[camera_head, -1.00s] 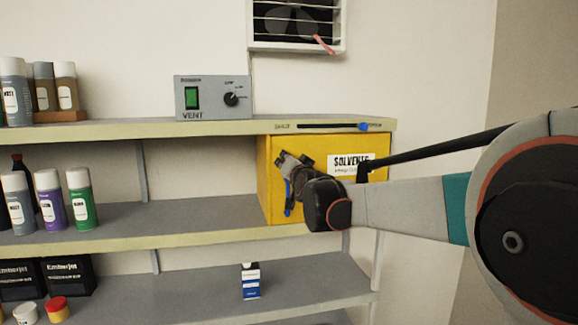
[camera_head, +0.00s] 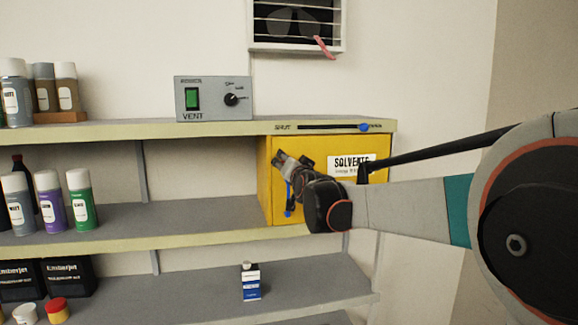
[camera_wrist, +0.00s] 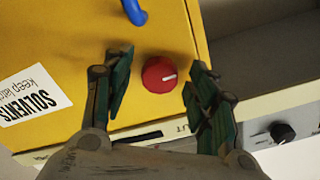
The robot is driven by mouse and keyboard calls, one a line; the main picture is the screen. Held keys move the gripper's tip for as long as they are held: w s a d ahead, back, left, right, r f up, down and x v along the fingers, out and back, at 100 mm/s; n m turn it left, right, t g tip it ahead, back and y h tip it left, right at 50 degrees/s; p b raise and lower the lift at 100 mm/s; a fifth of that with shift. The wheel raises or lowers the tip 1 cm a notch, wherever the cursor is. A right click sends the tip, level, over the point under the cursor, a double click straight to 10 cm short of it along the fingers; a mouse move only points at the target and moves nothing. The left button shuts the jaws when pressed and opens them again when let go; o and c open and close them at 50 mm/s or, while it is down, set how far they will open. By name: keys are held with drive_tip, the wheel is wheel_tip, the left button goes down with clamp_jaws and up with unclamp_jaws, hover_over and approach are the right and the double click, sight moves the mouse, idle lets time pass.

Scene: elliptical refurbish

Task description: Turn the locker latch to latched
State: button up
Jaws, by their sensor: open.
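The yellow solvents locker (camera_head: 340,203) stands on the middle shelf, and its front also shows in the wrist view (camera_wrist: 60,60). The latch, a round red knob (camera_wrist: 159,75) with a white pointer line, is on that front. The pointer points to the right in the wrist view. In the head view my arm hides the knob. My gripper (camera_wrist: 157,79) is open, with one finger on each side of the knob and visible gaps. In the head view my gripper (camera_head: 287,164) is at the locker's left front, above the blue handle (camera_head: 289,200).
The blue handle also shows at the top of the wrist view (camera_wrist: 134,12). A slider with a blue tab (camera_head: 364,127) is on the shelf edge above the locker. The vent box (camera_head: 213,98) stands on the top shelf. Spray cans (camera_head: 48,200) are far left.

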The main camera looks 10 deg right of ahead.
drive_tip(key=s, duration=1.2)
drive_tip(key=shift+s, duration=0.1)
drive_tip(key=s+f+n+g+b, duration=0.2)
drive_tip(key=s+f+b, duration=0.7)
drive_tip(key=f, duration=0.9)
drive_tip(key=s+f+n+g+b, duration=0.2)
drive_tip(key=s+f+g+b, duration=0.3)
drive_tip(key=s+f+b, duration=0.4)
drive_tip(key=s+f+n+g+b, duration=0.2)
drive_tip(key=s+f+b, duration=0.7)
drive_tip(key=s+f, duration=0.8)
wheel_tip(320, 180, down, 10)
drive_tip(key=shift+s+r+n+g, duration=0.1)
drive_tip(key=shift+s+n+g, duration=0.15)
drive_tip(key=shift+g, duration=0.65)
